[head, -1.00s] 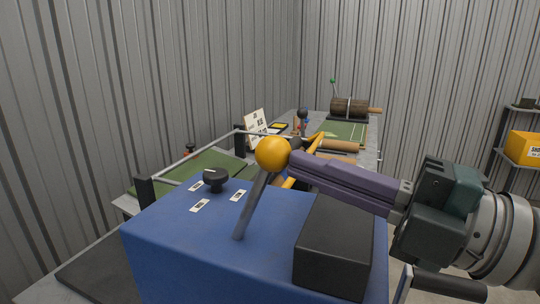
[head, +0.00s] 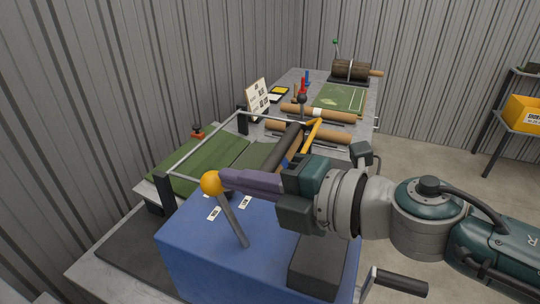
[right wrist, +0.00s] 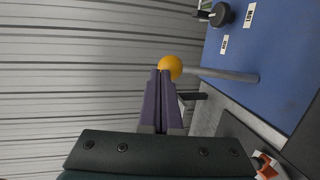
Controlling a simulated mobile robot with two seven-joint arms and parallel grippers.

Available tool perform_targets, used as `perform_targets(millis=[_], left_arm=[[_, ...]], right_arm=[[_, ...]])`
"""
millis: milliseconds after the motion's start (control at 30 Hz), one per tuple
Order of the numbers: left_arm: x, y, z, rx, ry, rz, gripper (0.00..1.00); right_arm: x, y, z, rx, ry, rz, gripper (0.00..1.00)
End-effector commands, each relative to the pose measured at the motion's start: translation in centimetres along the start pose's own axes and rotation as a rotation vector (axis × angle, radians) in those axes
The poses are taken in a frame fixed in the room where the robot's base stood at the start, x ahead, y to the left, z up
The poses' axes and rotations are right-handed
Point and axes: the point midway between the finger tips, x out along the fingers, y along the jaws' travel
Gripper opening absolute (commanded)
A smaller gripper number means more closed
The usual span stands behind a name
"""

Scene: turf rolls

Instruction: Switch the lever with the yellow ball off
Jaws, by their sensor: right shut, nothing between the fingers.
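The yellow ball (head: 211,183) tops a grey metal lever (head: 232,222) on the blue machine housing (head: 190,250). The lever leans to the left in the head view. My right gripper (head: 226,180) is shut and empty, its purple fingers pointing left with the tips against or very near the ball's right side. In the right wrist view the ball (right wrist: 171,67) sits right at the closed fingertips (right wrist: 161,73), and the rod runs right to the blue face. My left gripper is not in view.
White labels (head: 214,213) and a black knob (right wrist: 222,14) are on the blue housing, the knob mostly hidden in the head view. A black box (head: 318,265) stands at its front right. Green turf (head: 200,160), a metal frame and brown rolls (head: 318,113) lie beyond.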

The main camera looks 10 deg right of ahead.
Motion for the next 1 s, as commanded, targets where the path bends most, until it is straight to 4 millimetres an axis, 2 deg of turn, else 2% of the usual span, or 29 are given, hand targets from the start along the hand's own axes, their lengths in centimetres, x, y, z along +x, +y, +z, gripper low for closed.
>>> perform_targets(millis=[400, 833, 1000], left_arm=[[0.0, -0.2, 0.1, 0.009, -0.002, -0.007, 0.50], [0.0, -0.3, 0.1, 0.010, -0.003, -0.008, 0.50], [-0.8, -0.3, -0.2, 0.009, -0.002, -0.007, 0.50]], right_arm=[[1.5, 0.3, -0.3, 0.000, -0.001, 0.000, 0.00], [1.6, 0.2, -0.3, 0.000, -0.001, 0.000, 0.00], [1.0, 1.0, 0.3, 0.000, -0.001, -0.002, 0.00]])
